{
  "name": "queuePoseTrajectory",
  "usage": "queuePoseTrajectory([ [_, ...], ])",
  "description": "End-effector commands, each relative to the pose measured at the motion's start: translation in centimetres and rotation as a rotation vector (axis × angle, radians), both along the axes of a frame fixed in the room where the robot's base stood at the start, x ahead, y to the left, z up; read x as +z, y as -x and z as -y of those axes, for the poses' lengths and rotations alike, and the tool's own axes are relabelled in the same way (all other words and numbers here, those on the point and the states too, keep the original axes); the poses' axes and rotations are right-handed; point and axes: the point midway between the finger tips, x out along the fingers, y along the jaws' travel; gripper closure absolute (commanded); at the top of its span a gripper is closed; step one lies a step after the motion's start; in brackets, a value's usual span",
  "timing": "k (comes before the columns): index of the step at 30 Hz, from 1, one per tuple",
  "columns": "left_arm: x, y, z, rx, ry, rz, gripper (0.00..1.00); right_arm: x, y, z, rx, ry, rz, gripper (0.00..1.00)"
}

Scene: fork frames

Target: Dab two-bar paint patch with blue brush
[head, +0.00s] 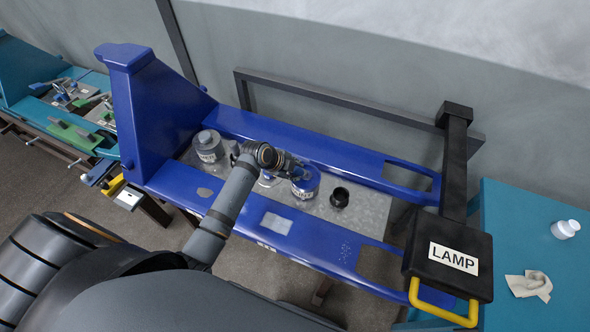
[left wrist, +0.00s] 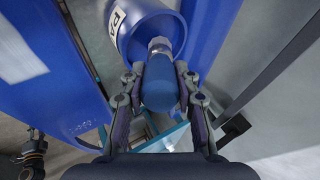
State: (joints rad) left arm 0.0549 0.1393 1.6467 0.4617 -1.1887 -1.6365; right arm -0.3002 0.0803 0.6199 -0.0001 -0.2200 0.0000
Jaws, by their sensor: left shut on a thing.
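My left gripper (head: 288,166) is over the grey plate between the two blue rails. In the left wrist view the gripper (left wrist: 160,92) is shut on the blue handle of the brush (left wrist: 160,88). The brush's metal collar points at the blue paint can (left wrist: 128,28), which also shows in the head view (head: 307,186). The bristles are hidden, and I cannot tell whether they are inside the can. No bar marks are readable.
A grey jar (head: 208,146) and a black cup (head: 340,197) stand on the plate (head: 370,212). A black lamp box (head: 447,255) with a yellow handle is at the right. A teal table (head: 555,270) holds a white bottle (head: 565,229) and a cloth (head: 529,285).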

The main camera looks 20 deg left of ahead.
Motion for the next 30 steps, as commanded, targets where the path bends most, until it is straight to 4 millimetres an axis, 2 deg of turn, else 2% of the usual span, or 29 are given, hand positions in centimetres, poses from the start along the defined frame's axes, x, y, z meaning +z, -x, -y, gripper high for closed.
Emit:
queuePoseTrajectory([
  [14, 0.1, 0.1, 0.0, 0.000, -0.001, -0.005, 1.00, 0.3, 0.0, 0.0, 0.000, 0.000, 0.000, 0.60],
  [30, 5.3, 0.0, 0.0, 0.000, 0.000, -0.002, 1.00, 5.1, 0.0, 0.0, 0.000, 0.000, 0.000, 0.60],
])
